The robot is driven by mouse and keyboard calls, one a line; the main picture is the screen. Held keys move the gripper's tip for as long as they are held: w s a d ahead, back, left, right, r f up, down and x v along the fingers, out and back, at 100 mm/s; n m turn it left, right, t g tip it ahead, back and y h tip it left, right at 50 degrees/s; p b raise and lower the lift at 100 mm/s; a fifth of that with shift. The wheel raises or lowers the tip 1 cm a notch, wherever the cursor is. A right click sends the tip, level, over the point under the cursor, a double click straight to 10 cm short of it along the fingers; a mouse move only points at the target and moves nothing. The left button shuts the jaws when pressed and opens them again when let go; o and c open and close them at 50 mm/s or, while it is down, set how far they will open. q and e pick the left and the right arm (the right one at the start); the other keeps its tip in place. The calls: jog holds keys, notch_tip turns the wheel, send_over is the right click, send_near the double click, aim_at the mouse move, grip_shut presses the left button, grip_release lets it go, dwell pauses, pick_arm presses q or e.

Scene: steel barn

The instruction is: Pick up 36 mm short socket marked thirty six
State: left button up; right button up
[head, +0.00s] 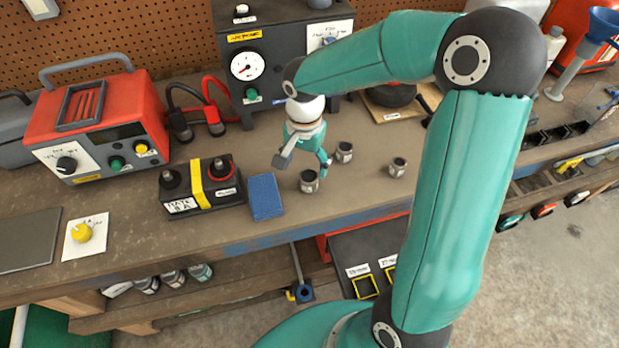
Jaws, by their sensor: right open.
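Three short metal sockets stand on the workbench (345,205). One socket (309,182) is nearest the bench's front edge, one (344,152) is farther back, and one (398,168) is to the right. Their markings are too small to read, so I cannot tell which is the thirty six. My right gripper (303,164) is open and empty, pointing down. Its fingers appear just behind and above the nearest socket, with the back socket right of them. I cannot judge its height. My left gripper is out of view.
A black battery (202,190) with a yellow strap and a blue block (265,197) stand left of the sockets. A red charger (100,125) is farther left. A black gauge unit (275,65) stands behind. Bare bench lies around the sockets. A dark tray (355,250) sits below the front edge.

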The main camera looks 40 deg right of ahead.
aim_at(310, 176)
jog(key=f, duration=0.3)
jog(key=f+p, duration=0.1)
jog(key=shift+s+d+f, duration=0.25)
jog(key=shift+s+f, duration=0.15)
jog(key=shift+f, duration=0.3)
jog(key=c, duration=1.4)
jog(key=shift+c, duration=0.3)
jog(key=shift+r, duration=0.15)
